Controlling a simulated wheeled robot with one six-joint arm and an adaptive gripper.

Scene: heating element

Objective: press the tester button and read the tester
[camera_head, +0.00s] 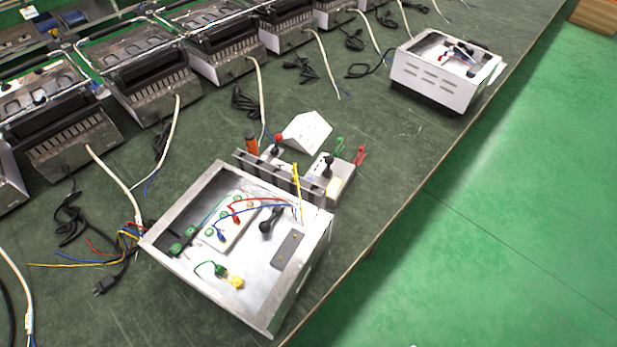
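A small grey box (341,181) with a black knob or plug on top and a pale yellowish patch stands behind the nearest open metal box. It may be the tester, but I cannot make out a button or a reading on it. Green and red clips (360,155) are at its right side. The near metal box (190,275) is open at the top. Red, blue and green wires, terminals and a black part (270,220) show inside it. A yellow lead (298,190) rises at its back edge. My gripper is not in view.
A grey holder (262,168) with an orange-handled tool and a red ball knob stands beside the small box, before a white folded card (306,130). Several heater units with cables line the back left. Another open white box (432,82) stands at the back right. The table's right edge borders green floor.

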